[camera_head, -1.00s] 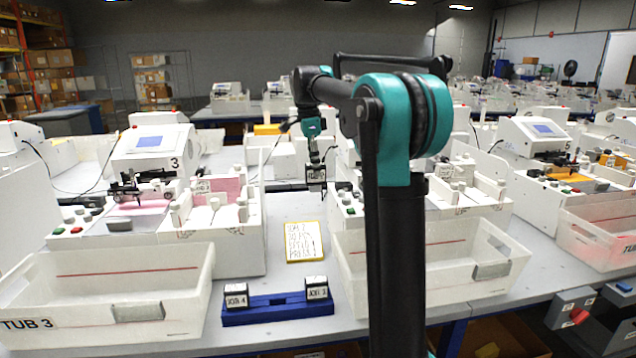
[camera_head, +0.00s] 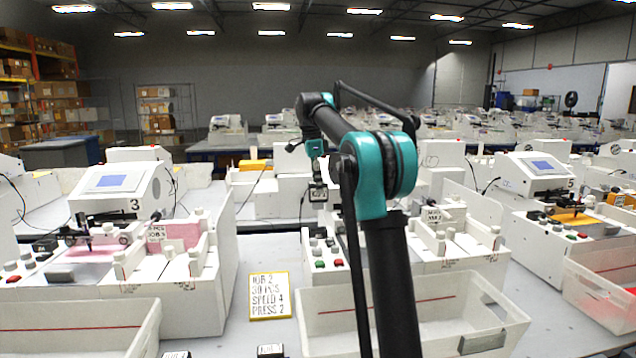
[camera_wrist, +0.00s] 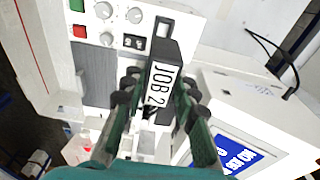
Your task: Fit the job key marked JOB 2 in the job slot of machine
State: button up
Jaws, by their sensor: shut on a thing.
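My gripper (camera_wrist: 156,92) is shut on a black job key (camera_wrist: 164,50) with a white label reading JOB 2 (camera_wrist: 161,88). In the head view my gripper (camera_head: 318,178) hangs with the key (camera_head: 318,194) above the control end of the middle machine (camera_head: 345,262), apart from it as far as I can tell. In the wrist view the machine's panel (camera_wrist: 97,48) lies beyond the key, with knobs, a green and a red button. A small dark two-part opening (camera_wrist: 134,43) sits left of the key's end; I cannot tell whether it is the job slot. My arm hides much of the machine.
A white bin (camera_head: 318,318) stands in front of the machine. A neighbouring machine numbered 3 (camera_head: 122,190) is on the left. The machine's blue screen (camera_wrist: 235,155) shows in the wrist view.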

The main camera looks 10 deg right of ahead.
aim_at(318, 204)
jog(key=shift+f, duration=3.5)
jog(key=shift+f, duration=1.55)
jog(key=o, duration=1.2)
jog(key=shift+c, duration=0.2)
jog(key=r, duration=0.3)
jog(key=a+r, duration=0.1)
jog(key=r, duration=0.7)
jog(key=shift+a, duration=0.2)
jog(key=shift+r, duration=0.45)
